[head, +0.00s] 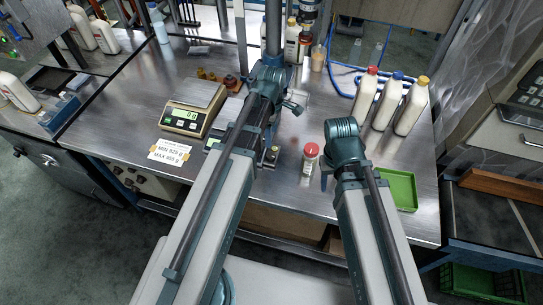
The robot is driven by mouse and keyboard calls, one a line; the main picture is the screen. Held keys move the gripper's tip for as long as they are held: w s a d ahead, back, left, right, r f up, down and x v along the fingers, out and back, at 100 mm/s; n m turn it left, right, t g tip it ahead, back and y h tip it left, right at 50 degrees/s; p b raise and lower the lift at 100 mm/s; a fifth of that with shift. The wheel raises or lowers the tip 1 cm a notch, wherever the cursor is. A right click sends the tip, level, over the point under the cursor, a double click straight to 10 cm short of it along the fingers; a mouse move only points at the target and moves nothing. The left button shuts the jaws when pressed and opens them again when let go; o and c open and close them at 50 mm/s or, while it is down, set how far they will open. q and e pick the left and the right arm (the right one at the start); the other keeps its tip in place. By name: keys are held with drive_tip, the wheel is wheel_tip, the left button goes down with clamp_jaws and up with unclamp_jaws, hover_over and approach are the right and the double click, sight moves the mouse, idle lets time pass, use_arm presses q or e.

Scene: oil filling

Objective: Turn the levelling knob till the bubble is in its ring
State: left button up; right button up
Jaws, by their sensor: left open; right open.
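The scale (195,108) stands on the left of the steel bench, with a lit display reading about 0 g. I cannot make out a levelling knob, a bubble or its ring on it. A small brass-topped knob-like part (271,154) shows on a dark device beside my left forearm, which hides most of that device. My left gripper (294,104) is over the middle of the bench, apart from the scale, open and small in view. My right gripper (325,178) is open, low beside the red-capped jar, and partly hidden by its own wrist.
A red-capped jar (311,158) stands between my arms. A green tray (400,190) lies at right. Several white bottles (388,104) stand behind it near a blue hose (343,80). A paper label (170,151) lies before the scale. Small brown bottles (229,81) stand behind it.

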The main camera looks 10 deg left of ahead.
sight(272, 156)
use_arm(q)
wheel_tip(272, 156, down, 12)
drive_tip(key=b, duration=1)
drive_tip(key=shift+r+b, duration=0.15)
drive_tip(key=shift+b, duration=0.2)
use_arm(e)
wheel_tip(272, 156, down, 12)
drive_tip(key=shift+r, duration=0.2)
use_arm(q)
drive_tip(key=shift+r, duration=0.1)
clamp_jaws()
